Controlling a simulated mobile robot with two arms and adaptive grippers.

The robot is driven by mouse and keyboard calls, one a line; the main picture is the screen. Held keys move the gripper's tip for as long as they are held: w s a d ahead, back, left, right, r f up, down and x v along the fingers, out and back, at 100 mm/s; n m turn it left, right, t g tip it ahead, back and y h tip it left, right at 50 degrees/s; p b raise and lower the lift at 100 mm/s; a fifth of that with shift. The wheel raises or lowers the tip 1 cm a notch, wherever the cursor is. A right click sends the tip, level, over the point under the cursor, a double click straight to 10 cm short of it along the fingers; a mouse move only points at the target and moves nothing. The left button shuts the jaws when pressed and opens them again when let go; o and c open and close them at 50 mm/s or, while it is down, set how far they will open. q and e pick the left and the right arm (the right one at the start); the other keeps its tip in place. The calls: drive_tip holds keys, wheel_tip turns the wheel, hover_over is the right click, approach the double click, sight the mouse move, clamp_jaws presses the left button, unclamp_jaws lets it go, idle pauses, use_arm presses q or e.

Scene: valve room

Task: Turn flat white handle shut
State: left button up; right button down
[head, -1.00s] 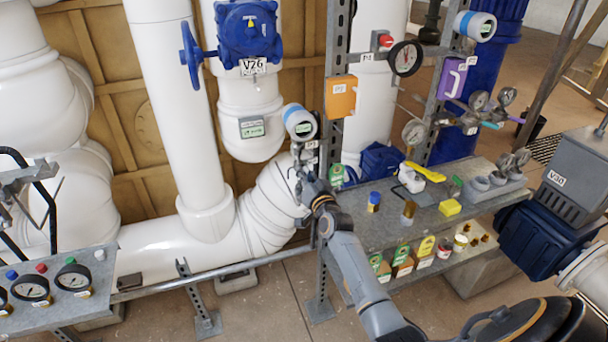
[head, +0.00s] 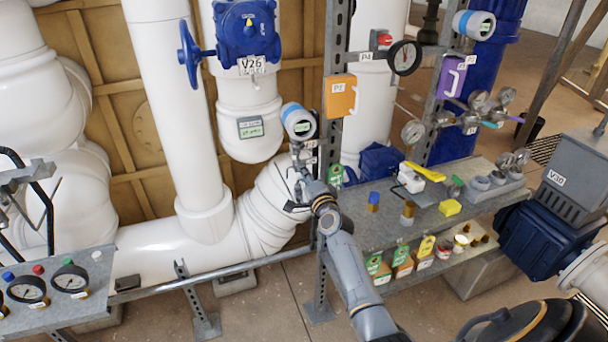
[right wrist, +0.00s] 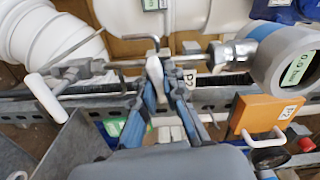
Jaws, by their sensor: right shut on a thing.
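A flat white handle (right wrist: 154,72) sits on the thin grey pipework in the right wrist view, between the fingers of my right gripper (right wrist: 160,92). The fingers have blue inner sides and are shut on the handle from both sides. In the head view my right gripper (head: 299,188) is at the pipework just below the round white gauge, in front of the big white pipe. The handle is too small and covered to make out there. A second, rounded white lever handle (right wrist: 44,98) hangs to the left in the right wrist view. My left gripper is not in view.
A round digital gauge (head: 298,122) stands just above my right gripper. An orange box (head: 340,95) is on the steel upright to the right. A grey shelf (head: 350,222) with bottles and tools lies right of my forearm. A gauge panel (head: 100,262) is at lower left.

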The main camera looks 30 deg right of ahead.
drive_tip(key=shift+f+m, duration=0.1)
drive_tip(key=shift+m, duration=1.1)
drive_tip(key=c, duration=1.4)
unclamp_jaws()
drive_tip(key=v, duration=1.2)
